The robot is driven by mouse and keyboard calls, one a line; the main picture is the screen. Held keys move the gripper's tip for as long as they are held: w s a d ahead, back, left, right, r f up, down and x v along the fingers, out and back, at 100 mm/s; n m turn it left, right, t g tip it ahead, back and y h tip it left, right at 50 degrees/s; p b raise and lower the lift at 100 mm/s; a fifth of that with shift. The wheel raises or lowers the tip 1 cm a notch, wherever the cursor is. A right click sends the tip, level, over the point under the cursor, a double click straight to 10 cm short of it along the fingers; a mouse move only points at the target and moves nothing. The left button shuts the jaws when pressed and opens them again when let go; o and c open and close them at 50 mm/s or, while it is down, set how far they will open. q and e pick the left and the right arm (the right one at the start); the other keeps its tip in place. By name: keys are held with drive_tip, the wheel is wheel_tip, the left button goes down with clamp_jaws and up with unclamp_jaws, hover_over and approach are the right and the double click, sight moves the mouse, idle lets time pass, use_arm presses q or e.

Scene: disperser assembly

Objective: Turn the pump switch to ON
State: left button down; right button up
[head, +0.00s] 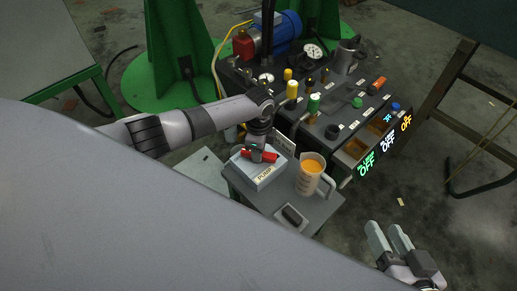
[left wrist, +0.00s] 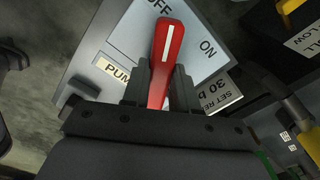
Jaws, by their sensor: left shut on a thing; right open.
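The pump switch is a red handle with a white line on a pale box labelled PUMP (head: 265,176). In the left wrist view the red handle (left wrist: 167,50) points up, its tip between the printed OFF and ON, nearer OFF. My left gripper (head: 258,152) is shut on the red handle from above; its dark fingers (left wrist: 160,85) sit on both sides of it. The lower part of the handle is hidden by the gripper. My right gripper (head: 393,240) is open and empty at the lower right, away from the switch.
A jug of orange liquid (head: 310,175) stands right beside the switch box on the grey stand. Behind is a dark panel with several coloured knobs, a gauge (head: 314,51) and lit signs reading OFF (head: 367,163). Green machine bases (head: 165,75) stand at the back left.

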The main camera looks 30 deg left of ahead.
use_arm(q)
drive_tip(key=m, duration=0.2)
drive_tip(key=shift+m, duration=2.2)
use_arm(e)
drive_tip(key=shift+f, duration=0.1)
use_arm(q)
drive_tip(key=c, duration=0.9)
unclamp_jaws()
use_arm(e)
drive_tip(key=shift+s, duration=0.1)
use_arm(q)
drive_tip(key=shift+r, duration=0.25)
wheel_tip(320, 180, up, 7)
drive_tip(key=p, duration=0.3)
drive_tip(key=shift+f+p, duration=0.2)
drive_tip(key=shift+p, duration=0.15)
use_arm(e)
drive_tip(key=d, duration=0.1)
drive_tip(key=d+h, duration=0.1)
drive_tip(key=d+r, duration=0.1)
drive_tip(key=shift+s+n+h, duration=0.3)
drive_tip(key=shift+s+n, duration=0.1)
